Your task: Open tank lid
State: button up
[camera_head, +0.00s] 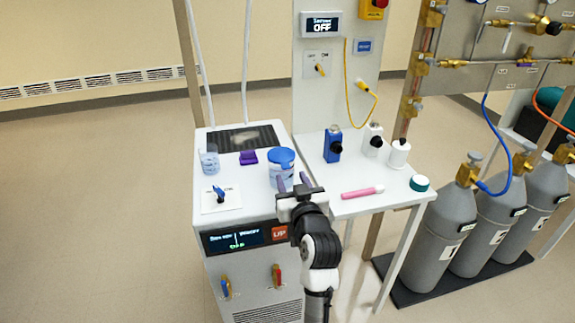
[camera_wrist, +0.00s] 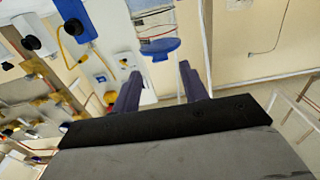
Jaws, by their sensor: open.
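A clear container with a round blue lid (camera_head: 281,158) stands on the white machine (camera_head: 240,215), at the right of its top. The lid sits on the container. My gripper (camera_head: 293,182) is open, with its purple fingers just in front of the container and overlapping its lower right in the head view. In the wrist view the blue lid (camera_wrist: 160,48) shows beyond and between the open fingers (camera_wrist: 160,88). Nothing is between the fingertips. I cannot tell whether a finger touches the container.
A clear beaker (camera_head: 209,158), a purple block (camera_head: 248,157) and a blue valve handle (camera_head: 219,193) are on the machine top. Grey gas cylinders (camera_head: 440,235) stand at right.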

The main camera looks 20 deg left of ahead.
aim_at(282, 157)
jog(key=p+x, duration=0.1)
jog(key=x, duration=0.4)
grip_shut()
dwell(0.3)
